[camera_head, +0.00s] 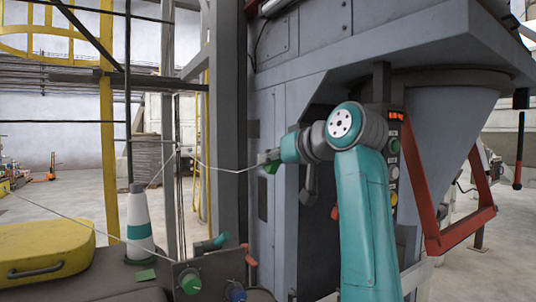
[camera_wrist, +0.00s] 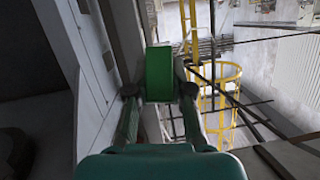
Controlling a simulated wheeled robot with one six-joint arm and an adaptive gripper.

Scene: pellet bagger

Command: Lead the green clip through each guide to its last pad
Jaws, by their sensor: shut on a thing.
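My gripper (camera_head: 269,160) is shut on the green clip (camera_head: 271,168), raised in front of the grey machine cabinet. In the wrist view the clip is a green block (camera_wrist: 158,72) between the two fingertips of my gripper (camera_wrist: 159,90). A thin pale cord (camera_head: 222,170) runs left from the clip and bends at a slim upright post (camera_head: 178,180). From there it slopes down toward a white and green cone (camera_head: 139,228). Another stretch of cord crosses the lower left. A flat green pad (camera_head: 146,275) lies by the cone's foot. I cannot tell which parts are the guides.
A yellow case (camera_head: 45,247) lies at the lower left. The grey cabinet (camera_head: 272,110) is close behind my gripper. A red frame (camera_head: 460,228) is at right.

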